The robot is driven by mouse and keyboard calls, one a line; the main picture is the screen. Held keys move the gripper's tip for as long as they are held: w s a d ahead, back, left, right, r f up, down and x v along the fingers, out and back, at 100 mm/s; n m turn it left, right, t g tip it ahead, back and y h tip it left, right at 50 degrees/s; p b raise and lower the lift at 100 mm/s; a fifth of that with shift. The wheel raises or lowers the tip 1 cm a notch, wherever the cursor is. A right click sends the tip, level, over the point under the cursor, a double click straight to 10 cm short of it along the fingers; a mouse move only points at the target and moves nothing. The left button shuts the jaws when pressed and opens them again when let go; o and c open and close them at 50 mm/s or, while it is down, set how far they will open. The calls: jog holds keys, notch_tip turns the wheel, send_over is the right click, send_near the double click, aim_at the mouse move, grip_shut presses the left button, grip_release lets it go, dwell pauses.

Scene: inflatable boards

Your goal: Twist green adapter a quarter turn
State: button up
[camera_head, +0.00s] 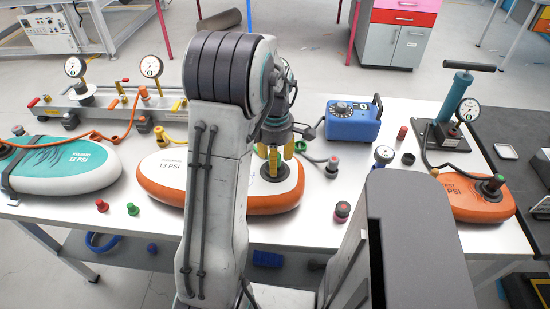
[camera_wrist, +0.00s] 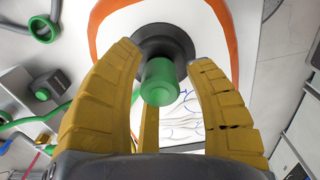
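The green adapter (camera_wrist: 160,82) is a short cylinder standing in a dark round valve (camera_wrist: 178,45) on the white board with an orange rim. In the wrist view, the yellow fingers of my gripper (camera_wrist: 165,58) stand on both sides of it, with small gaps showing, so my gripper looks open around it. A third finger shows behind, at the lower middle. In the head view, my gripper (camera_head: 273,160) points down over the right part of the orange-rimmed board (camera_head: 160,196). My fingers and arm hide the adapter there.
A blue pump box (camera_head: 352,120) stands behind the board at right. A teal board (camera_head: 85,165) lies at left, a small orange board (camera_head: 475,205) with a hand pump (camera_head: 455,105) at right. A red cap (camera_head: 102,206) and a green cap (camera_head: 133,209) stand near the front edge.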

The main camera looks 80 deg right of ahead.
jog(key=c, duration=0.9)
jog(key=o, duration=0.6)
jog(key=c, duration=0.6)
jog(key=shift+n, duration=2.5)
jog(key=n, duration=0.5)
jog(key=o, duration=1.1)
jog(key=shift+o, duration=0.2)
